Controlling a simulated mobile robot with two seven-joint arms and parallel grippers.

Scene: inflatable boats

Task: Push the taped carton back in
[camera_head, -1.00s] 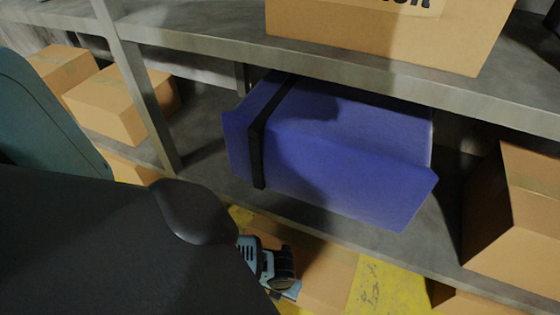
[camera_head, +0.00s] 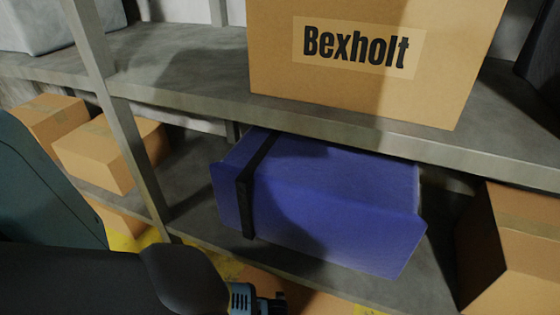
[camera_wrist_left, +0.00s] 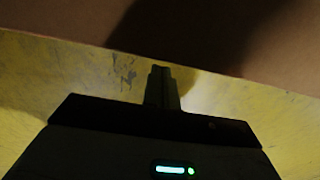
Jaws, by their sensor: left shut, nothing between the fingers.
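The taped carton is a blue box (camera_head: 330,215) with a black strap of tape (camera_head: 250,190) near its left end. It sits skewed on the lower shelf (camera_head: 440,285), and its near right corner sticks out past the shelf's front edge. My left gripper (camera_head: 272,304) is at the bottom of the head view, low in front of the shelf and apart from the blue carton; its tip is partly cut off. In the left wrist view its fingers (camera_wrist_left: 161,73) are together and empty. My right gripper is not in view.
A large carton marked Bexholt (camera_head: 365,75) stands on the shelf board above. Brown cartons stand to the right (camera_head: 525,245) and left (camera_head: 105,155). A grey upright (camera_head: 125,130) rises left of the blue carton. The left wrist view shows yellow floor (camera_wrist_left: 60,85) and a brown surface (camera_wrist_left: 230,40) close above.

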